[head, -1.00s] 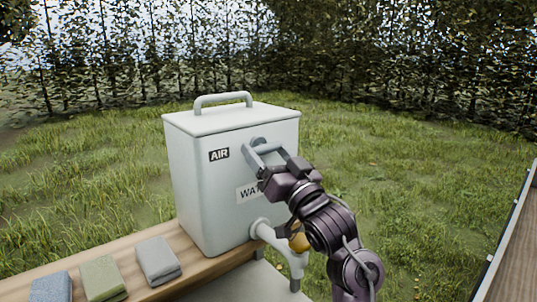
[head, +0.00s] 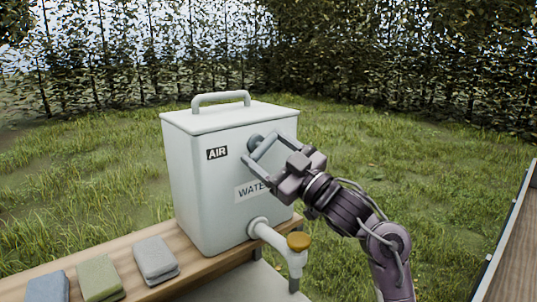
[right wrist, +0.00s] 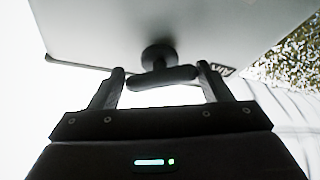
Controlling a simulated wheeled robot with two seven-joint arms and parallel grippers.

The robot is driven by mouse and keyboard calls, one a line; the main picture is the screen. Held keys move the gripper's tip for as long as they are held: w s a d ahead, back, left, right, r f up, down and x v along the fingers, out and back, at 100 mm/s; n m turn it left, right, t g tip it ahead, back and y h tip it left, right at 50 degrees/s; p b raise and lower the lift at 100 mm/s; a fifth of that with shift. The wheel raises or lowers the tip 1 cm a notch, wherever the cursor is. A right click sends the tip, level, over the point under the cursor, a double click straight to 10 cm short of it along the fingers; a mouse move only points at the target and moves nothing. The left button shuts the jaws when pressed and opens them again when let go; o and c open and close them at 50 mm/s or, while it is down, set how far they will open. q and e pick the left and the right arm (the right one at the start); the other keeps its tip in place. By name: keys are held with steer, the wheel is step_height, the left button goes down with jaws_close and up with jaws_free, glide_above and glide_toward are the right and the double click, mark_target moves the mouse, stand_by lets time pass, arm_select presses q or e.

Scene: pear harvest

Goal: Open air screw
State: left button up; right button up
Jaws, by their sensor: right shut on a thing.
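The white water container (head: 195,190) stands upright on the wooden bench, with a black "AIR" label and a "WATER" label. The grey air screw (head: 255,141) sticks out of its side, right of the AIR label. In the right wrist view the screw (right wrist: 158,54) shows a round base and a crossbar wing. My right gripper (head: 259,151) is at the screw; in the right wrist view its two fingers (right wrist: 161,74) are shut on the ends of the wing. The screw is partly hidden by the fingers in the head view. My left gripper is not in view.
Folded blue, green and grey cloths (head: 155,260) lie on the bench (head: 190,268). Grass and a hedge lie behind. A wooden edge (head: 508,250) is at far right.

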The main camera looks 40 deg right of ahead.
steer(key=n+g+y+b, duration=0.1)
steer(key=n, duration=0.3)
steer(key=n+g+y+b, duration=0.1)
steer(key=n+g, duration=0.1)
steer(key=n, duration=0.2)
steer(key=n+g+y+b, duration=0.1)
steer(key=n, duration=0.4)
steer(key=shift+d+r, duration=0.3)
steer(key=shift+r, duration=0.05)
steer(key=shift+r+g, duration=0.1)
steer(key=shift+g, duration=0.2)
steer(key=o, duration=0.6)
steer(key=shift+c, duration=0.2)
steer(key=o, duration=0.4)
steer(key=shift+w, duration=0.15)
